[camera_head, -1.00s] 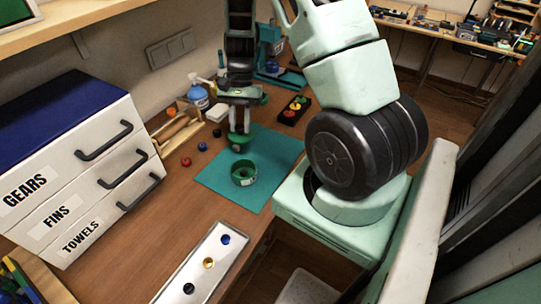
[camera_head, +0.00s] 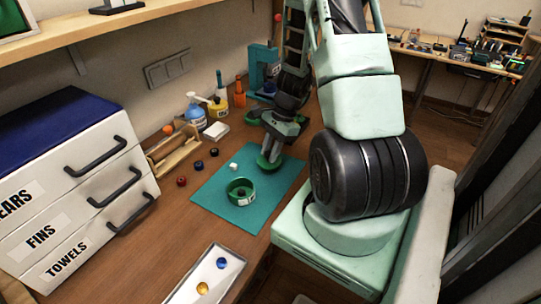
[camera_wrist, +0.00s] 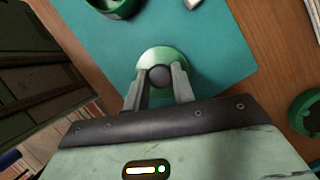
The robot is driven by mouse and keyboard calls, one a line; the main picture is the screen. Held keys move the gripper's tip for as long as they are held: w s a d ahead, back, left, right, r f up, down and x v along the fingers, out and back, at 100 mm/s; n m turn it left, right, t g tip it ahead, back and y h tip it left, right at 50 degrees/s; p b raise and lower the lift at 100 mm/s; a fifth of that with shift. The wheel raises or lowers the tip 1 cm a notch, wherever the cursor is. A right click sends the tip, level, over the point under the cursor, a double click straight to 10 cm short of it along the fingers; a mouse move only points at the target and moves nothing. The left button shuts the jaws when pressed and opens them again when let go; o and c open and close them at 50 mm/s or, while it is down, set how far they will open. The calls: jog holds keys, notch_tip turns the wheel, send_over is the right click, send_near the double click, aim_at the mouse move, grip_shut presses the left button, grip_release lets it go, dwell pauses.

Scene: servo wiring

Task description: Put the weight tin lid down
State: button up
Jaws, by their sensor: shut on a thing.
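My gripper (camera_head: 275,147) is shut on the dark knob (camera_wrist: 158,76) of the green weight tin lid (camera_head: 268,163). The lid also shows in the wrist view (camera_wrist: 162,56), level or nearly so between the fingertips. It is at or just above the right part of the teal mat (camera_head: 258,215); I cannot tell whether it touches. A small white block (camera_head: 234,167) is on the mat left of the lid.
Red (camera_head: 181,181) and dark blue knobs sit left of the mat. A wooden holder (camera_head: 172,150), bottles (camera_head: 195,115) and a teal stand (camera_head: 262,68) are behind. A white tray (camera_head: 190,292) is in front. The mat's front right is bare.

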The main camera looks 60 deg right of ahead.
jog(key=shift+f, duration=1)
jog(key=shift+f, duration=0.15)
jog(key=o, duration=1)
jog(key=shift+r, duration=0.2)
jog(key=v, duration=1.2)
